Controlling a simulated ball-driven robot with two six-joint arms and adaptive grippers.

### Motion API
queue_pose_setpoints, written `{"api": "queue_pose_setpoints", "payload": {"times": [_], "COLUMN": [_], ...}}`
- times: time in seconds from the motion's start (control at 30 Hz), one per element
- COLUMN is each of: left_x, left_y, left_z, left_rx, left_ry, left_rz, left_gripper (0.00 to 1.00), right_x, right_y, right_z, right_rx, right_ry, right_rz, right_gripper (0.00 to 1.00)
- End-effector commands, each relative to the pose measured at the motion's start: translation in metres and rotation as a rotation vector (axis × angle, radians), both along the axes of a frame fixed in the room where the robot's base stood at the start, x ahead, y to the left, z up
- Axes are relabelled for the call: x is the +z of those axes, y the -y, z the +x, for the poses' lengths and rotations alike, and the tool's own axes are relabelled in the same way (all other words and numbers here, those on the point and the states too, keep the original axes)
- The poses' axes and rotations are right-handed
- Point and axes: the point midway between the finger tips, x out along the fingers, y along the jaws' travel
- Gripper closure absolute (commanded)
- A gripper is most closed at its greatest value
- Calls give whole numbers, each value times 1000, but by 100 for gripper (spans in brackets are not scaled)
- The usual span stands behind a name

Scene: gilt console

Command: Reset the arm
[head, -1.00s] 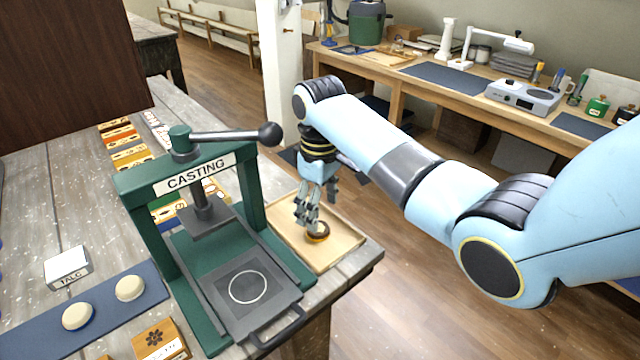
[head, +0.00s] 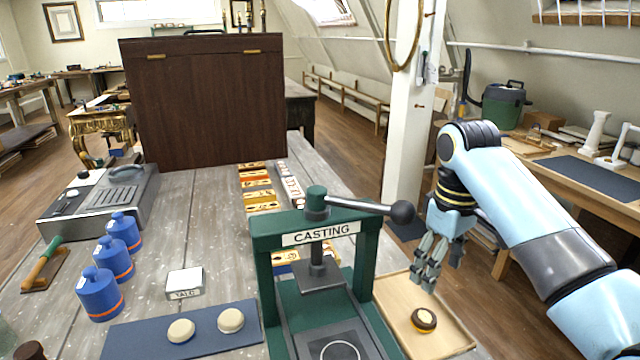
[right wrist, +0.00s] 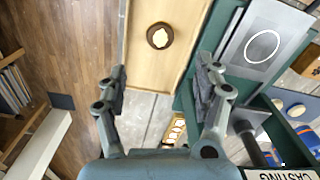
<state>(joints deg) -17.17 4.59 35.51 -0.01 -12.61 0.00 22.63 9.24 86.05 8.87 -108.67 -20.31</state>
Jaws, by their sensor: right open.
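My right gripper (head: 432,265) hangs above the light wooden tray (head: 452,340) at the right edge of the bench, fingers pointing down. Its fingers are spread and empty; the right wrist view shows a wide gap between the fingertips (right wrist: 160,82). A small round brown piece with a pale golden middle (head: 423,320) lies on the tray, apart from the fingers. It also shows in the right wrist view (right wrist: 160,36), beyond the fingertips. My left gripper is in no view.
A green casting press (head: 262,262) stands just left of the tray, its ball-ended lever (head: 403,211) reaching toward my right gripper. A white post (head: 404,130) rises behind. Blue bottles (head: 113,258), a talc block (head: 185,284) and a blue mat (head: 205,335) occupy the bench's left.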

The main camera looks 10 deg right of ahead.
Motion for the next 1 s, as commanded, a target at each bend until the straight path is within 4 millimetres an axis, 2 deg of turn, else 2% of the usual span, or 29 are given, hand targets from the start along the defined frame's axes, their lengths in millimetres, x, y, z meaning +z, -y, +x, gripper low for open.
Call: {"api": "queue_pose_setpoints", "payload": {"times": [0.07, 0.17, 0.3, 0.37, 0.5, 0.6, 1.0], "left_x": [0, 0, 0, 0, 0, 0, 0], "left_y": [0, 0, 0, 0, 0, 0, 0], "left_z": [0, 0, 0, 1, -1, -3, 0], "left_rx": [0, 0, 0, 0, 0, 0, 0], "left_ry": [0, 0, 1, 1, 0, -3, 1], "left_rz": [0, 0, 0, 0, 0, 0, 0], "left_gripper": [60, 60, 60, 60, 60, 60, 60], "right_x": [-5, -19, -39, -41, -35, -28, 12], "right_y": [-1, -4, -13, -16, -22, -26, -35], "right_z": [-7, -31, -93, -118, -162, -186, -259], "right_rx": [-5, -24, -81, -106, -151, -175, -260], "right_ry": [3, 28, 103, 137, 198, 232, 332], "right_rz": [-3, -16, -40, -46, -49, -47, -30], "right_gripper": [32, 32, 32, 32, 32, 32, 32]}}
